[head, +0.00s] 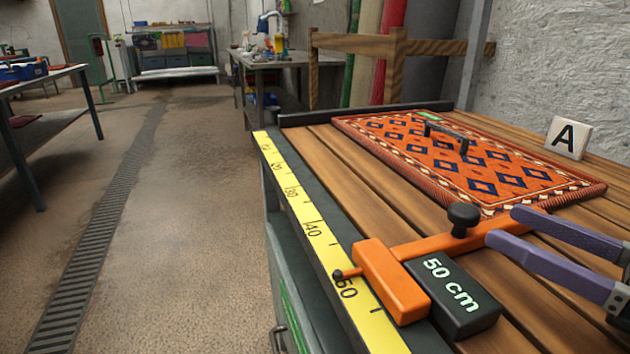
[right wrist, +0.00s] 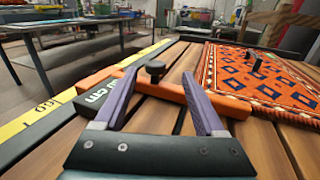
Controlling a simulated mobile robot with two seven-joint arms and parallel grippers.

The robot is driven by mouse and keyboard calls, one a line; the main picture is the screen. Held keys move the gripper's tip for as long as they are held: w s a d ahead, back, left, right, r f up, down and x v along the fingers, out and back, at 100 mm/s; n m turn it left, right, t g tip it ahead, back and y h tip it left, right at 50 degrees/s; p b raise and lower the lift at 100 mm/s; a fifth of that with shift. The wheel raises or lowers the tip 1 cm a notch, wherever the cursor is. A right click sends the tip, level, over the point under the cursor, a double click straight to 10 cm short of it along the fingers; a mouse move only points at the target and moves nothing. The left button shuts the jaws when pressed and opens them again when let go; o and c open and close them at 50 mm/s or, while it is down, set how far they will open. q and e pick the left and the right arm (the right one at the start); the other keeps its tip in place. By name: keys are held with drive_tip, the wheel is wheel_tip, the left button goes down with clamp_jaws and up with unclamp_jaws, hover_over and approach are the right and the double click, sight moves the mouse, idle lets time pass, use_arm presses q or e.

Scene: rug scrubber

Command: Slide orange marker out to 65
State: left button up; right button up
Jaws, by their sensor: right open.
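The orange marker (head: 392,281) is a block with a long orange bar lying across the table slats. Its block sits over the yellow scale (head: 313,229), and its small dark pointer is close to the 50 mark. A black knob (head: 463,217) stands on the bar; it also shows in the right wrist view (right wrist: 155,70). A black block reading "50 cm" (head: 455,297) lies against the marker. My right gripper (head: 503,226) is open and empty, its purple fingers just short of the knob. In the right wrist view the knob appears between the fingertips. My left gripper is not in view.
An orange patterned rug (head: 480,165) with a black handle (head: 446,138) lies on the slatted table beyond the bar. A white "A" block (head: 568,138) stands at the right. The scale runs along the table's left edge, with open floor beyond.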

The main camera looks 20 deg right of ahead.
sight(451, 207)
drive_tip(key=shift+w+a+f+n, duration=0.1)
drive_tip(key=shift+w+a+n, duration=0.25)
drive_tip(key=shift+n, duration=0.05)
drive_tip(key=x, duration=0.8)
drive_tip(key=shift+w+a+p, duration=0.2)
drive_tip(key=shift+a+p, duration=0.1)
drive_tip(key=shift+p, duration=0.1)
clamp_jaws()
idle(0.7)
